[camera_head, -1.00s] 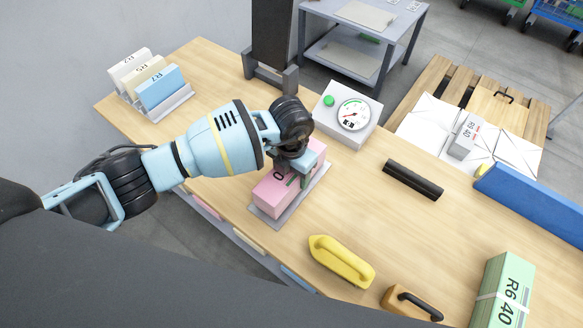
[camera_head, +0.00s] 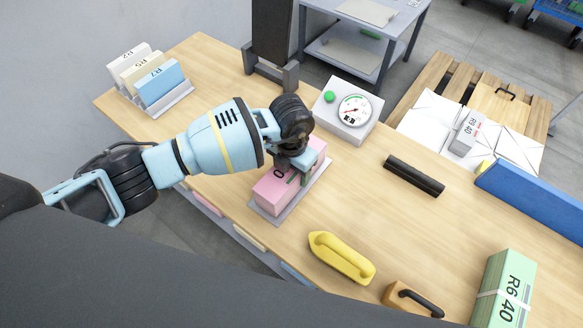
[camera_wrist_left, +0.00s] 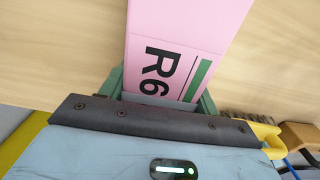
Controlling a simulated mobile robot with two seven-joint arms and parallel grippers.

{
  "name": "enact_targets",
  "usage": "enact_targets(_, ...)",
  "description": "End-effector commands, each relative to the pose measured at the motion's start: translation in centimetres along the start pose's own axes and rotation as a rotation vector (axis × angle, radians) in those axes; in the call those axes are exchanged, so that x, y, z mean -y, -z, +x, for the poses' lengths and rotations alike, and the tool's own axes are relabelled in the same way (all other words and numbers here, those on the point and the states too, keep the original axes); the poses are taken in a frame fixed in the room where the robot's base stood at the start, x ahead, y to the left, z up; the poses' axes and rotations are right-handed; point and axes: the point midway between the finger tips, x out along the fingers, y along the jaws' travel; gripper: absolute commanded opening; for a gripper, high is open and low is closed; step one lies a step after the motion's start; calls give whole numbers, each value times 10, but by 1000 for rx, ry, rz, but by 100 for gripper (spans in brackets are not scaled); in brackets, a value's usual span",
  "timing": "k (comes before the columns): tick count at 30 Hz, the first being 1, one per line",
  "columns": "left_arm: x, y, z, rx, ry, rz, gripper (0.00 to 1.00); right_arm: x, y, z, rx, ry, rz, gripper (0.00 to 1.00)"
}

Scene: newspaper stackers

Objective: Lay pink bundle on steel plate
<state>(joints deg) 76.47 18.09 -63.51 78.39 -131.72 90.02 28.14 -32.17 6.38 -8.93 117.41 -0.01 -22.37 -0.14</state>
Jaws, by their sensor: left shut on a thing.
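The pink bundle (camera_head: 275,190) lies over the steel plate (camera_head: 268,217) on the wooden table, in the middle of the head view. The plate's grey edge shows along the bundle's near side. I cannot tell whether the bundle rests fully on the plate. My left gripper (camera_head: 297,172) is shut on the pink bundle from above. In the left wrist view the bundle (camera_wrist_left: 185,40) shows the print R6 and a green stripe, held between the green fingers (camera_wrist_left: 160,95). The gripper hides part of the bundle. My right gripper is not in view.
A dial scale (camera_head: 347,113) stands behind the plate, and a card rack (camera_head: 160,88) at the back left. A black bar (camera_head: 413,176), a yellow handled tool (camera_head: 341,258), a wooden handled block (camera_head: 411,301) and a green bundle (camera_head: 503,290) lie to the right. Table between them is clear.

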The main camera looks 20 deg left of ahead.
Motion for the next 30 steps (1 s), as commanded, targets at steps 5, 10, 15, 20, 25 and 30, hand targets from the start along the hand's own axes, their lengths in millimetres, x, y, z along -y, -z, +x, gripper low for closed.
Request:
enact_targets(5,0,-2,1,5,1,1,4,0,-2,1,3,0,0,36)
enact_targets(10,0,-2,2,5,1,1,67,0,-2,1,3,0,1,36)
enact_targets(15,0,-1,3,3,0,0,87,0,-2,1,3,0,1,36)
enact_targets(20,0,0,3,1,0,0,87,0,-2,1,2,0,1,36)
enact_targets(25,0,1,5,-2,-1,0,87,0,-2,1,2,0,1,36)
enact_targets(30,0,-1,-19,4,-1,1,87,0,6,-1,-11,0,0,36)
